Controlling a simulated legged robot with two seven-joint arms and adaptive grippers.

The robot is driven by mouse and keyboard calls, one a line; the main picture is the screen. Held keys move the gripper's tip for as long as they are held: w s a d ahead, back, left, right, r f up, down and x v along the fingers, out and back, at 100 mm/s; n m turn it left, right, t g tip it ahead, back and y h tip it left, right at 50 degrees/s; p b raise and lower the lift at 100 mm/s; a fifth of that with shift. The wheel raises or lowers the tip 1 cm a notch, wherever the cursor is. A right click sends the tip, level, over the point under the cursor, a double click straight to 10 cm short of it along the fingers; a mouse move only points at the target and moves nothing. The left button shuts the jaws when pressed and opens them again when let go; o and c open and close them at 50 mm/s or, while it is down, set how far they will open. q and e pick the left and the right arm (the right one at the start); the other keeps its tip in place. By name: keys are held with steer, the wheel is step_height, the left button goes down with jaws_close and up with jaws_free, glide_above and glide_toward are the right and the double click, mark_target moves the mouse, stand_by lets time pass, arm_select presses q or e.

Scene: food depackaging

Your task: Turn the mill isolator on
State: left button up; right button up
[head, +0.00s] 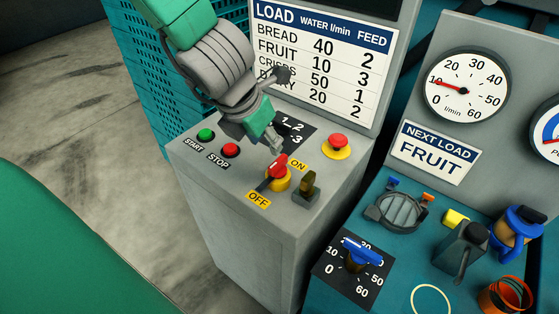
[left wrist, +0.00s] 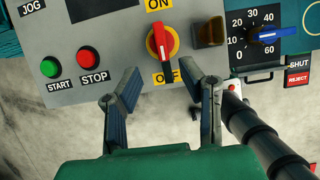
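The mill isolator (head: 278,178) is a red handle on a round yellow base, on the sloping grey console between the ON label and the OFF label. It also shows in the left wrist view (left wrist: 161,41), lying roughly along the ON–OFF line. I cannot tell for sure which label it points to. My left gripper (head: 273,146) hangs above the console, just behind the handle in the head view. In the left wrist view the fingers (left wrist: 168,80) are spread apart with nothing between them, short of the handle. My right gripper is not recognisable in either view.
Green START (head: 206,134) and red STOP (head: 230,150) buttons sit left of the isolator. A dark amber block (head: 307,188) is close on its right, and a red mushroom button on yellow (head: 337,143) is behind. A blue-handled dial (head: 358,252) is on the teal console.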

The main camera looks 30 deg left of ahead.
mark_target(278, 161)
arm_select(q)
steer(key=b+x, duration=0.2)
steer(key=x, duration=0.6)
steer(key=shift+w+d+f, duration=0.1)
steer(key=shift+w+f, duration=0.45)
steer(key=shift+f, duration=0.35)
jaws_close()
